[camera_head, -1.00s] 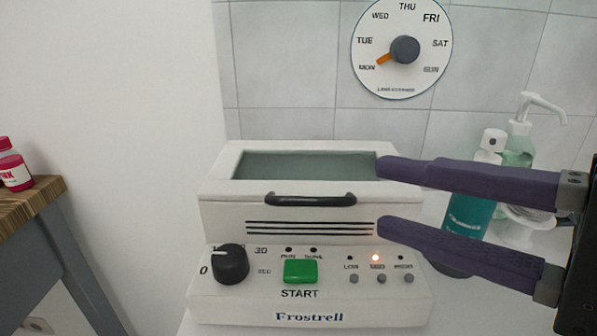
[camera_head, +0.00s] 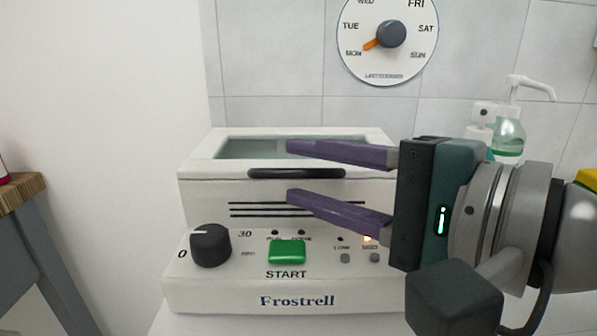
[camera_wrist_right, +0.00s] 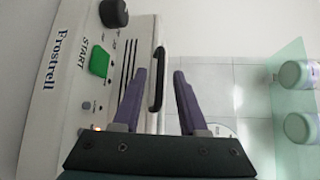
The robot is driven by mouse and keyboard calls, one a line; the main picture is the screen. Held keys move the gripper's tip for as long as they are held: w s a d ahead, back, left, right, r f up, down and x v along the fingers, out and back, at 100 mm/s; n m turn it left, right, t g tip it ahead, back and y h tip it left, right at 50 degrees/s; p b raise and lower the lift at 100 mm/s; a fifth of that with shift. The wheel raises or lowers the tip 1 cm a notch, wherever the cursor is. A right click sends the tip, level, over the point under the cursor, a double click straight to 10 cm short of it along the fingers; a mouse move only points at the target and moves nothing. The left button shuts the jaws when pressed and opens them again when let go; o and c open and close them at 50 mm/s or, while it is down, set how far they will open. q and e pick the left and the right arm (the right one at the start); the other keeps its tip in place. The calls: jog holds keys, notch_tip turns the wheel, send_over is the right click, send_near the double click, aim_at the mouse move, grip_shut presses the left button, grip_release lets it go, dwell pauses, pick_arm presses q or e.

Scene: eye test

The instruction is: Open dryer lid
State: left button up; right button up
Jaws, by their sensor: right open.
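The dryer (camera_head: 200,290) is a white box marked Frostrell with a knob, a green START button and small lights. Its lid (camera_head: 195,165) has a glassy window and looks closed. A dark bar handle (camera_head: 296,173) sits on the lid's front; it also shows in the right wrist view (camera_wrist_right: 158,80). My right gripper (camera_head: 288,171) is open, its purple fingers pointing left, one above and one below the handle's level in the head view. Contact cannot be told. My left gripper is not in view.
A day dial (camera_head: 390,34) hangs on the tiled wall behind the dryer. A pump bottle (camera_head: 508,135) stands at the right, partly behind my right arm. A wooden-topped table (camera_head: 20,192) is at the left edge.

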jog(key=shift+x, duration=0.85)
jog(key=shift+s, duration=0.1)
grip_shut()
jog(key=shift+d, duration=0.1)
dwell(0.6)
